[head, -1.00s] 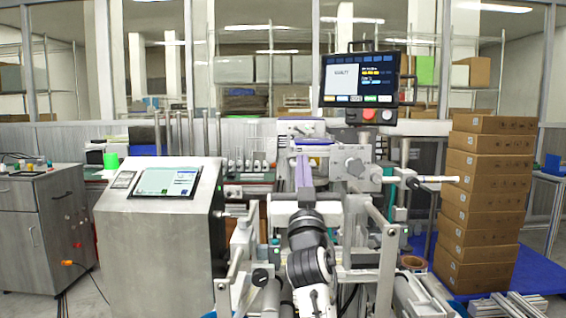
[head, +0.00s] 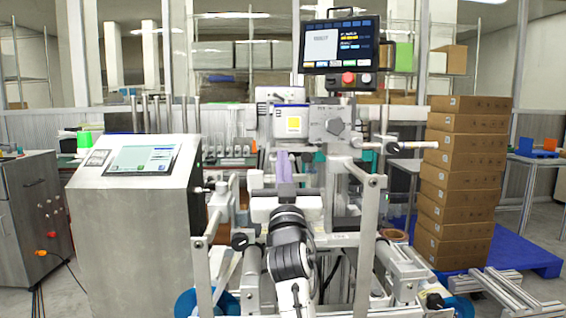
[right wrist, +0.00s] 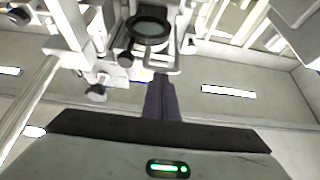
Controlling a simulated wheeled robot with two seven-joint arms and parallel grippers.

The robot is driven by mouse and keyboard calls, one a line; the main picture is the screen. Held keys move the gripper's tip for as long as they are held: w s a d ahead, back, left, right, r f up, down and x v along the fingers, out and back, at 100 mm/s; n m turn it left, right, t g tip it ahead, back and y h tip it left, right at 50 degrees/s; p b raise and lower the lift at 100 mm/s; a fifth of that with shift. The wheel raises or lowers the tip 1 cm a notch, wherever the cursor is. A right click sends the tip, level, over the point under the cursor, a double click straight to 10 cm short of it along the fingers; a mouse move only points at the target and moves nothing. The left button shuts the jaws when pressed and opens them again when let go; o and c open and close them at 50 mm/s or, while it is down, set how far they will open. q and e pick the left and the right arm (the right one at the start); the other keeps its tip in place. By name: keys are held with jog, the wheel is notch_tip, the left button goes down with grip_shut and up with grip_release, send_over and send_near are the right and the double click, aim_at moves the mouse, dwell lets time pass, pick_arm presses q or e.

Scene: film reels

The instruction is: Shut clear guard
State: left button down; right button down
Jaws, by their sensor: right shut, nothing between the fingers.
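My right gripper (head: 284,153) rises from the bottom centre in front of the machine, its purple fingers together and empty. In the right wrist view the shut fingers (right wrist: 158,84) point toward the machine. Their tips overlap the machine in both views, and I cannot tell whether they touch it. I cannot pick out the pane of the clear guard with certainty. A pale upright bar (head: 367,230) stands to the right of my right arm. The machine's head (head: 291,120), with a yellow label, is just above the fingertips. My left gripper is not in view.
A steel cabinet with a touchscreen (head: 146,158) stands left of the machine. A monitor with a red button (head: 348,79) hangs above. Rollers and rails lie low around my arm.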

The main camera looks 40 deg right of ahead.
jog(key=s+a+f, duration=0.1)
jog(key=s+a, duration=0.4)
jog(key=s, duration=0.2)
jog(key=shift+s+a, duration=0.25)
jog(key=shift+s, duration=0.1)
jog(key=shift+f, duration=0.1)
